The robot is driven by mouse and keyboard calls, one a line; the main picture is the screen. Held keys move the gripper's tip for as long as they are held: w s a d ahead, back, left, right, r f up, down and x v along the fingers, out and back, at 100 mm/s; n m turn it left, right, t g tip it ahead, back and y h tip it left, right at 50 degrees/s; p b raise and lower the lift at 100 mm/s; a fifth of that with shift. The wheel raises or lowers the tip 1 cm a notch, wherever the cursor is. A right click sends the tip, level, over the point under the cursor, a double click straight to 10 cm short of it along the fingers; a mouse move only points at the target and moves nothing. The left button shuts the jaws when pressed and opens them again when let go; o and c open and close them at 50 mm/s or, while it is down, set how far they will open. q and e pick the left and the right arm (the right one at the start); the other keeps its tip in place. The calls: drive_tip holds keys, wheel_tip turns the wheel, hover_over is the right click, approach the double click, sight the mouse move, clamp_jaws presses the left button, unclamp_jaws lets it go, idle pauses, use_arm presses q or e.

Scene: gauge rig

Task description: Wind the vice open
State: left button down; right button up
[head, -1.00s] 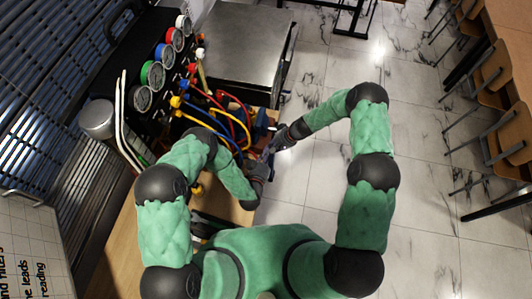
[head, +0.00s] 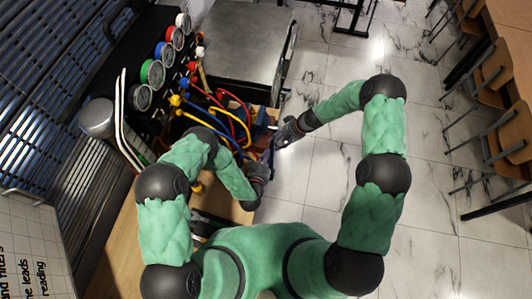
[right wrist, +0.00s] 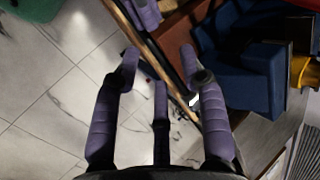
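The blue vice (right wrist: 255,65) is at the upper right of the right wrist view, at the bench edge. In the head view only a small blue part of it (head: 262,118) shows, beside the hoses. My right gripper (right wrist: 160,68) has its purple fingers spread, with nothing seen between them, and is just to the left of the vice in the wrist view. In the head view my right gripper (head: 279,139) is at the bench's right edge. My left gripper (head: 264,169) is nearer my body; its fingers are mostly hidden. The vice handle is not clearly visible.
Coloured hoses (head: 232,118) loop beside the vice, below a row of dial gauges (head: 152,73). A metal-topped table (head: 234,42) stands beyond. Chairs (head: 493,75) line the far right.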

drive_tip(key=v, duration=0.7)
use_arm(q)
drive_tip(key=b, duration=0.1)
drive_tip(key=f+b, duration=0.1)
drive_tip(key=shift+w+f+b, duration=0.3)
use_arm(e)
drive_tip(key=s+a+f+h, duration=0.1)
drive_tip(key=s+a+f, duration=0.1)
drive_tip(key=s, duration=1)
drive_tip(key=s+a+f+h, duration=0.1)
drive_tip(key=s+f, duration=0.4)
drive_tip(key=s, duration=0.7)
drive_tip(key=shift+s+a+n+h, duration=0.25)
drive_tip(key=shift+a+n+h, duration=0.05)
drive_tip(key=shift+a+h, duration=0.15)
use_arm(q)
drive_tip(key=shift+s+r, duration=0.1)
use_arm(e)
drive_tip(key=shift+f, duration=0.1)
